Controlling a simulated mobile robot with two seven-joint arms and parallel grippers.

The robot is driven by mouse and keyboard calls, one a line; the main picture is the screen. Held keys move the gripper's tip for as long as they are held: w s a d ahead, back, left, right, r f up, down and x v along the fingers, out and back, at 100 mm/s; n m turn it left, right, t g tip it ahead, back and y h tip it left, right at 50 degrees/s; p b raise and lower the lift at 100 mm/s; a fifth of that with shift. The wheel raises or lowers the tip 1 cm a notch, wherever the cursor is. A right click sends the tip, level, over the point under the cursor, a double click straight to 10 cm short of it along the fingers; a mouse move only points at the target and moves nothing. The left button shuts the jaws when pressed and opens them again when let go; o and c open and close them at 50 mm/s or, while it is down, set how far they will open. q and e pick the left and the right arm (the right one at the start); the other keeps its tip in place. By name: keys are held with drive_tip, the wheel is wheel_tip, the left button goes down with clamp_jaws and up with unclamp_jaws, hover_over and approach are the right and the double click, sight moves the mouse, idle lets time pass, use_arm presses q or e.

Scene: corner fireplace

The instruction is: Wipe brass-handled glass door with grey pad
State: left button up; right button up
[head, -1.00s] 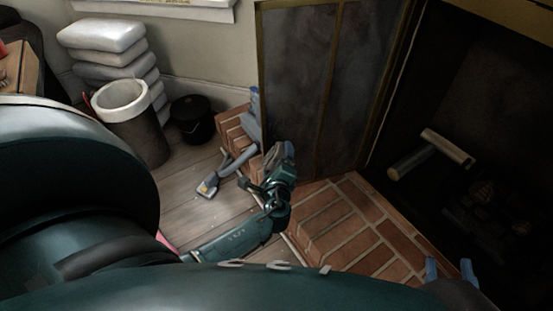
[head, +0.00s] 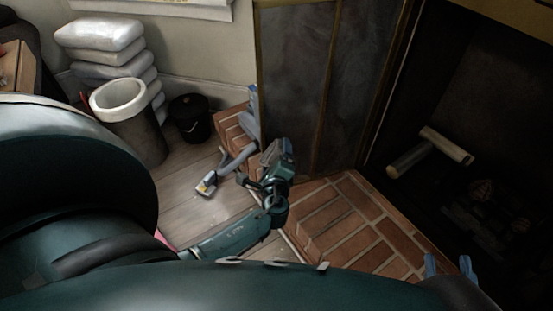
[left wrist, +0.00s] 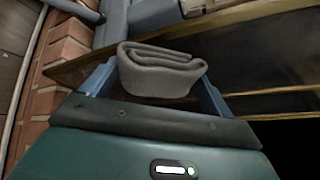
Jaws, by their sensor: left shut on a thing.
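The glass door (head: 295,95) stands open in its brass-coloured frame, left of the dark firebox in the head view. Its glass looks dark and smudged, and I cannot make out the brass handle. My left gripper (head: 278,152) is low beside the door's near left edge. In the left wrist view my left gripper (left wrist: 157,88) is shut on the folded grey pad (left wrist: 160,72), close to the brass frame (left wrist: 235,20). I cannot tell whether the pad touches the door. My right gripper (head: 449,266) shows two blue fingers apart, empty, over the hearth front.
The brick hearth (head: 345,225) lies below the door. A grey hose with a floor nozzle (head: 207,185) lies left of my left gripper. A black bucket (head: 190,118), a white-rimmed bin (head: 118,98) and stacked pale bags (head: 100,35) stand at the back left.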

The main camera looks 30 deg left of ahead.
use_arm(q)
drive_tip(key=shift+w+a, duration=0.45)
drive_tip(key=shift+a, duration=0.1)
